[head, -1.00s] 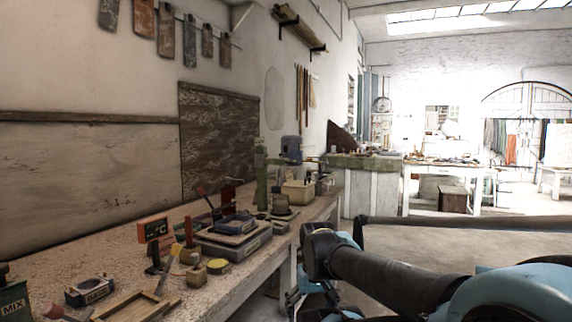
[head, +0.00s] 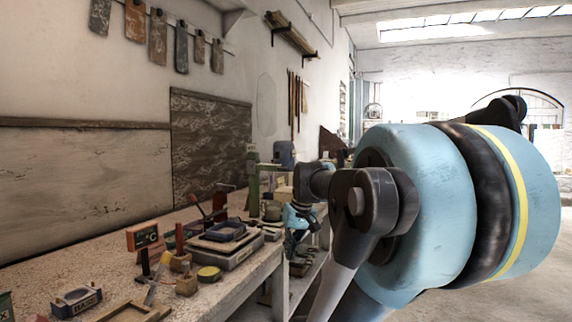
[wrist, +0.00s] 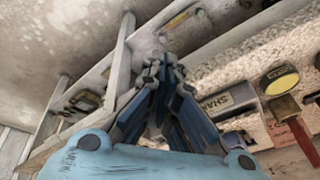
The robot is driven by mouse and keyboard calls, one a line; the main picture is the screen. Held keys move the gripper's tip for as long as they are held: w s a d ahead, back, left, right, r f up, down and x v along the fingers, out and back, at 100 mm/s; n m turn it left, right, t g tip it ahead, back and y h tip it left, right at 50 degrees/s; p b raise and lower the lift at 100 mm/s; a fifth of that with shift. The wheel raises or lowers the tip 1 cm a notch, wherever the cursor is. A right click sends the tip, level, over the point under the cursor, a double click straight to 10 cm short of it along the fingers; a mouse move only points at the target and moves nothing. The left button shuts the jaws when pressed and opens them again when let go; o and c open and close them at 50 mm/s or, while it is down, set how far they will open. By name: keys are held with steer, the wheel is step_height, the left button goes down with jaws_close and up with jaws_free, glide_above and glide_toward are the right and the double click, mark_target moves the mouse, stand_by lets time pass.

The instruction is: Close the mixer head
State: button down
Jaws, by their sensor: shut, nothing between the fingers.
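At the left edge of the head view, a sliver of a green box (head: 4,306) shows the end of a label.
The speckled bench (head: 225,292) holds a sharpening tray (head: 232,250), a yellow-topped tin (head: 209,273), a red-handled tool (head: 180,242), an orange display (head: 142,236) and a wooden frame (head: 135,311). A tall green column (head: 254,180) stands farther back. Floor right of the bench is partly hidden by my arm.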

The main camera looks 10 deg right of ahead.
steer(key=w+d+r+n+t+y, duration=0.1)
steer(key=w+d+r+t+y, duration=0.15)
steer(key=w+r, duration=1.75)
steer(key=w+d+r+t+y, duration=0.1)
steer(key=w+d+r, duration=0.4)
steer(key=w+r, duration=0.3)
steer(key=w+d+r+t+y, duration=0.1)
steer(key=w+d+r, duration=0.5)
steer(key=w, duration=0.4)
steer(key=s+f+x, duration=0.2)
steer(key=x, duration=1.1)
steer(key=shift+d+n, duration=0.2)
steer(key=shift+n, duration=0.1)
steer(key=shift+h, duration=0.25)
step_height(320, 180, down, 13)
steer(key=shift+s, duration=0.1)
steer(key=shift+r, duration=0.1)
